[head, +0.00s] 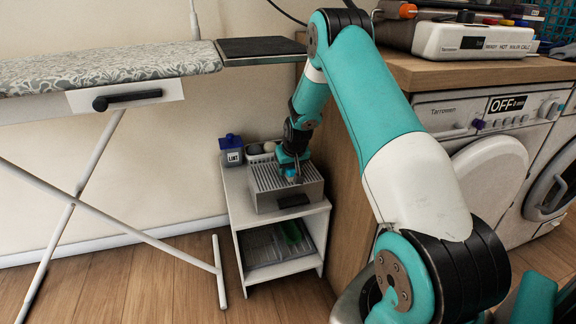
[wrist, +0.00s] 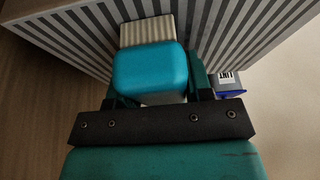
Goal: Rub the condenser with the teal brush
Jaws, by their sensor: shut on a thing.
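The condenser (head: 268,182) is a grey finned box with a dark handle on its front, on top of the small white shelf unit. Its striped fins (wrist: 75,35) fill the upper wrist view. My gripper (head: 291,172) is low over the condenser's right part. In the wrist view my gripper (wrist: 152,88) is shut on the teal brush (wrist: 150,70), with one finger on each side of its block. The brush's pale ribbed end (wrist: 152,28) points at the fins and appears against them. Exact contact is hidden. In the head view my gripper mostly hides the brush.
A blue-lidded lint box (head: 231,150) stands behind the condenser at left; it also shows in the wrist view (wrist: 226,82). A small container (head: 260,150) sits beside it. The white shelf unit (head: 232,205) stands between an ironing board (head: 105,70) and a wooden counter side (head: 347,200).

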